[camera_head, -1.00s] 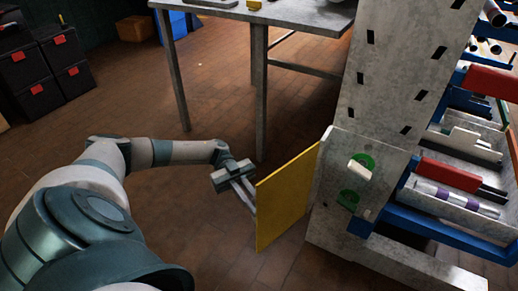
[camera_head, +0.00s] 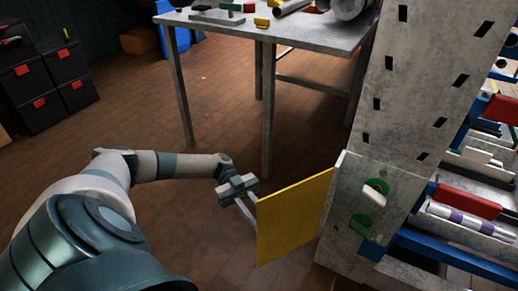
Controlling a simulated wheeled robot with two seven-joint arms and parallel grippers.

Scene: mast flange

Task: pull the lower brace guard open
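The lower brace guard is a flat yellow panel (camera_head: 293,219). It stands upright and swung out to the left from the foot of the grey mast column (camera_head: 375,200), joined along its right side. My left gripper (camera_head: 252,214) is at the panel's free left edge. The gripper body is left of and above that edge, and a finger reaches down to it. The panel's edge hides the fingertips, so I cannot tell whether they grip it or only touch it. My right gripper is out of view.
Shelves with blue rails (camera_head: 446,252) are at right.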

